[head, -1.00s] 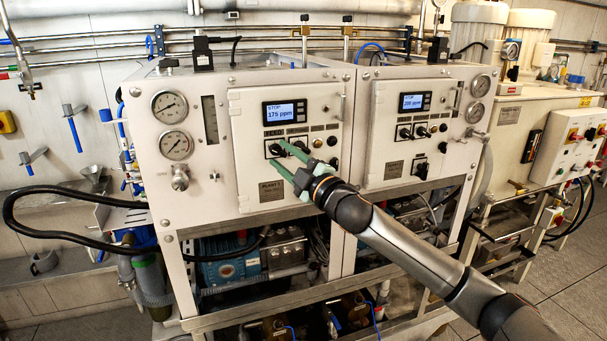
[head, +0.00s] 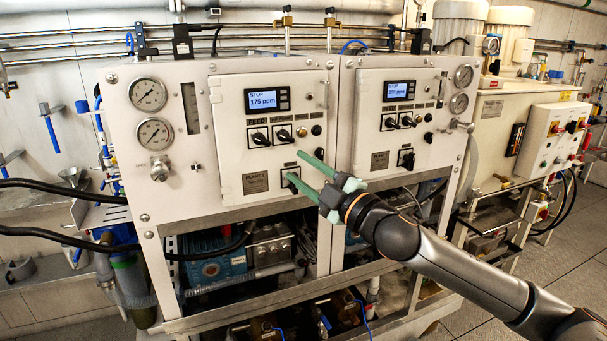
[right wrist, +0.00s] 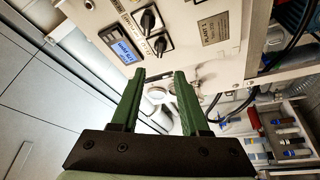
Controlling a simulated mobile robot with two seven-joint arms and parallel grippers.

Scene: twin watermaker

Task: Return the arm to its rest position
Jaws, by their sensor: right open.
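My right gripper (head: 294,166) is open, its two green fingers pointing left in front of the lower edge of the Plant 1 panel (head: 225,150). In the head view its tips overlap the lower black switch (head: 291,181); I cannot tell the gap in depth. Nothing is between the fingers in the right wrist view (right wrist: 160,73). Two upper black switches (head: 258,137) (head: 284,135) sit clear above the fingers. The panel's display (head: 263,100) reads STOP and 175 ppm. My right arm comes in from the lower right. My left gripper is not in view.
A second panel (head: 395,118) with its own display and switches stands to the right. The frame's lower rail (head: 270,272) and pumps lie below. Two gauges (head: 148,95) (head: 155,133) are at the left. Floor (head: 545,255) shows free at the right.

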